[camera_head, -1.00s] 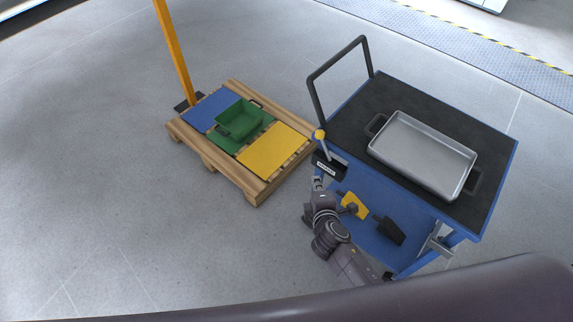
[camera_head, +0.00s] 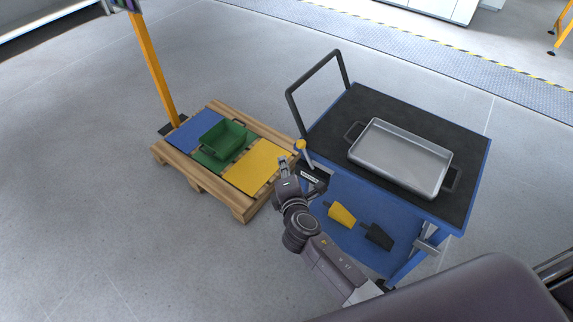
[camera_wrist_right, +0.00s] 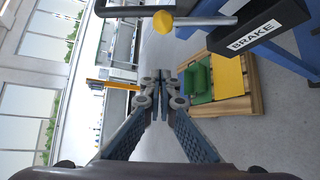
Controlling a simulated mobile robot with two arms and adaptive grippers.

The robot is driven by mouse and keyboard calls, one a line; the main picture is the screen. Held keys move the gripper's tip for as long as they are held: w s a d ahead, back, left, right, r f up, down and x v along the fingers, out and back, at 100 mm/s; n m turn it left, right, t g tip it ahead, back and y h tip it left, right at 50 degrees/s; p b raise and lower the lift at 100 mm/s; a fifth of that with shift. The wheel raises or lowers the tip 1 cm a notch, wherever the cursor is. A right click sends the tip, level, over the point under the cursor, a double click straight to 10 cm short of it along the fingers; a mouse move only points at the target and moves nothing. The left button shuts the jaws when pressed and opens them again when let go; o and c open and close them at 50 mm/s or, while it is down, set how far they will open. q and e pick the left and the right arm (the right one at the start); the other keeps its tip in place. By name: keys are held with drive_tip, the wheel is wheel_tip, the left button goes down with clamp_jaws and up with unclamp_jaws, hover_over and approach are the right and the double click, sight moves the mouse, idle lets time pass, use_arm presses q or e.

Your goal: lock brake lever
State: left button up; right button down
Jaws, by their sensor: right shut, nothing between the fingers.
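The brake lever has a yellow knob (camera_head: 300,146) on a grey rod. It rises from a dark housing with a BRAKE label (camera_head: 309,177) at the left end of the blue cart (camera_head: 470,205). In the right wrist view the yellow knob (camera_wrist_right: 162,22) is at the top, and the BRAKE label (camera_wrist_right: 254,38) is at upper right. My right gripper (camera_head: 284,162) is just left of the lever and looks apart from it. In the wrist view its fingers (camera_wrist_right: 163,80) are together and empty, with the knob off to one side. My left gripper is not in view.
A metal tray (camera_head: 365,160) lies on the cart's black top. A black handle frame (camera_head: 295,100) rises at its left end. A wooden pallet (camera_head: 240,212) with a green bin (camera_head: 224,138) stands left.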

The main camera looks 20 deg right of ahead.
sight(307, 156)
drive_tip(key=w+d+p, duration=0.2)
drive_tip(key=w+d, duration=0.2)
drive_tip(key=shift+w+d+f, duration=0.15)
drive_tip(key=shift+w+f, duration=0.1)
drive_tip(key=shift+w, duration=0.15)
idle(0.4)
